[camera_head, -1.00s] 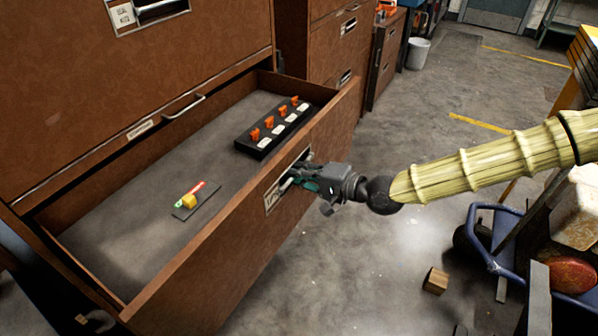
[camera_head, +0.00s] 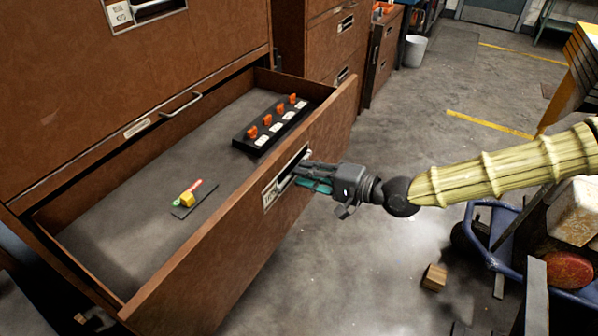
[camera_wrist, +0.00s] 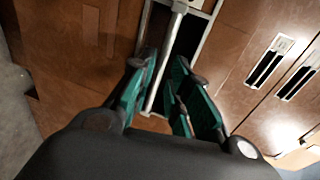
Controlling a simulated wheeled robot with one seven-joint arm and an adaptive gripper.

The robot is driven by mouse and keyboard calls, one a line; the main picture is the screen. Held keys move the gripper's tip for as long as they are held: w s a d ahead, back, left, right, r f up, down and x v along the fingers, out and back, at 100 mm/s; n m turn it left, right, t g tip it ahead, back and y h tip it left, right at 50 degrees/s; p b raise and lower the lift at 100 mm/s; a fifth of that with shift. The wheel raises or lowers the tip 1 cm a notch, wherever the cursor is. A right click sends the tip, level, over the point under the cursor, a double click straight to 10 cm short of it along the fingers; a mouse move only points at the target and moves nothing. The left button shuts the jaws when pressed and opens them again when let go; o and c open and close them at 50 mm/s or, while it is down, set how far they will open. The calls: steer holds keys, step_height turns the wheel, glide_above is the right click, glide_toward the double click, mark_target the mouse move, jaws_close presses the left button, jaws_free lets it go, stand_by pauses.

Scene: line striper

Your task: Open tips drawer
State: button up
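The brown drawer (camera_head: 235,248) stands pulled well out of its cabinet in the head view. Its front carries a recessed metal handle with a label plate (camera_head: 270,192). My gripper (camera_head: 300,180) is at this handle, on the outer side of the drawer front. In the wrist view my gripper (camera_wrist: 168,95) has its teal fingers apart, with the pale handle bar (camera_wrist: 166,65) showing between and beyond them. The fingers do not look closed on the bar; whether one touches it I cannot tell. The label's text is too small to read.
Inside the drawer lie a black rack (camera_head: 248,143) with several orange pieces and a small dark plate (camera_head: 180,211) with a yellow piece. A wooden block (camera_head: 434,277) lies on the floor. A blue-framed cart (camera_head: 478,215) stands at right. The floor between is mostly clear.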

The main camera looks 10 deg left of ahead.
steer(key=v, duration=0.8)
steer(key=shift+s, duration=0.1)
stand_by(0.5)
